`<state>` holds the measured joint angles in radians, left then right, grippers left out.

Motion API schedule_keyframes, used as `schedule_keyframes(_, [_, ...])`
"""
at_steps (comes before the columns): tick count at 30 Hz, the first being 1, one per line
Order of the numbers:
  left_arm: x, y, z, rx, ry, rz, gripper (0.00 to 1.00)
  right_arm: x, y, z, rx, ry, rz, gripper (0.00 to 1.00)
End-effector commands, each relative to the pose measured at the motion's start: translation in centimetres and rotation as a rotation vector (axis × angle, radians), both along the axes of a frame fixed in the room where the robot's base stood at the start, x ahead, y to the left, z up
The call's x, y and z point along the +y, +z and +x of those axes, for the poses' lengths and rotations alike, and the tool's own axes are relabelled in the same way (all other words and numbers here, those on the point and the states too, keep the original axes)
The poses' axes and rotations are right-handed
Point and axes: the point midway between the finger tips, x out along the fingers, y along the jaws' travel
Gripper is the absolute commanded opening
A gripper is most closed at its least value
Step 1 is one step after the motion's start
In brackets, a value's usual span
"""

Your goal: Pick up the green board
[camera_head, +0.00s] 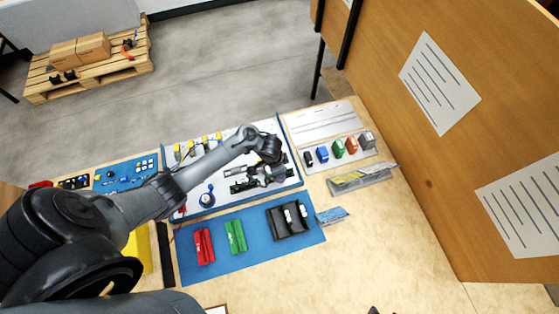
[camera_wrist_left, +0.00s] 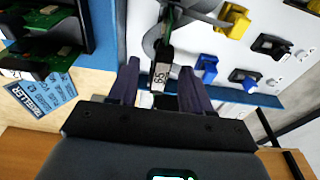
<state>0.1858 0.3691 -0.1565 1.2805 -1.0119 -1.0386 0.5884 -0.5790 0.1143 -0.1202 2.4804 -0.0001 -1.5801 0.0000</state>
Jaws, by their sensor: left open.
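A green board-like piece (camera_head: 235,236) lies on the blue mat (camera_head: 268,246), between a red piece (camera_head: 204,246) and a black holder (camera_head: 288,219). Green parts (camera_head: 240,187) also show on the dark assembly on the white panel. My left gripper (camera_head: 268,163) is over that assembly, partly hidden by its own wrist. In the left wrist view its two fingers (camera_wrist_left: 162,88) are spread apart. A dark labelled end piece (camera_wrist_left: 161,74) with a green strip behind it shows between them; I cannot tell whether they touch it. My right gripper is not in view.
A black holder with green boards (camera_wrist_left: 38,62) and a blue traveller card (camera_wrist_left: 45,92) show in the left wrist view. Several coloured parts (camera_head: 337,148) and a grey tray (camera_head: 362,180) stand at right. A wooden wall (camera_head: 450,150) rises there.

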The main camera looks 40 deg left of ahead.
Motion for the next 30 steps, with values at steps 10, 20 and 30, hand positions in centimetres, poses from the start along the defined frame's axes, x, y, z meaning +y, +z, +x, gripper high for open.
schedule_keyframes(10, [-0.07,-1.56,0.33,-0.003,0.0,0.001,0.49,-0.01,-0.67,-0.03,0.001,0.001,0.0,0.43])
schedule_keyframes(20, [-0.09,-1.55,0.3,-0.003,0.0,0.001,0.14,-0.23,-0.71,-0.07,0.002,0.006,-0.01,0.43])
schedule_keyframes(30, [-0.1,-1.53,0.31,-0.003,0.0,0.001,0.0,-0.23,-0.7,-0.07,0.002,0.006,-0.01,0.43])
